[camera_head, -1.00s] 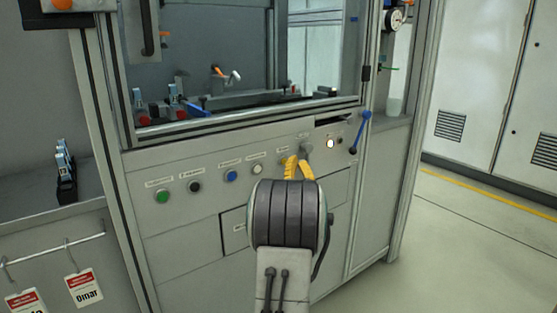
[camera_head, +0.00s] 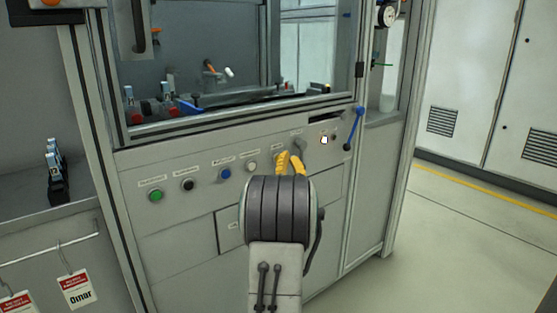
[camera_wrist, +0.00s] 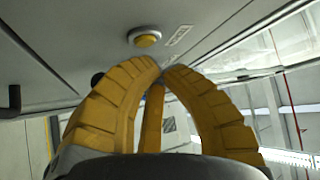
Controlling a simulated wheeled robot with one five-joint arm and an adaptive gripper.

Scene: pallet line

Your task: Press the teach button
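My gripper (camera_head: 290,157) is in front of the machine's control panel (camera_head: 180,235), its yellow fingers pointing at the panel. In the wrist view the curved fingertips (camera_wrist: 161,70) come together with nothing between them. A round yellow button (camera_wrist: 146,39) with a pale ring sits on the panel just beyond the tips, with a visible gap. In the head view my fingers seem to hide that button. The panel row also has a green button (camera_head: 155,195), a black one (camera_head: 188,185), a blue one (camera_head: 225,174) and a white one (camera_head: 251,166). The labels are too small to read, so I cannot tell which says teach.
Right of my fingers are a grey knob (camera_head: 299,146), a lit white button (camera_head: 324,140) and a blue lever (camera_head: 354,128). A glazed work cell (camera_head: 230,60) is above the panel. Tags (camera_head: 77,290) hang from a rail at left. Open floor (camera_head: 460,235) lies right.

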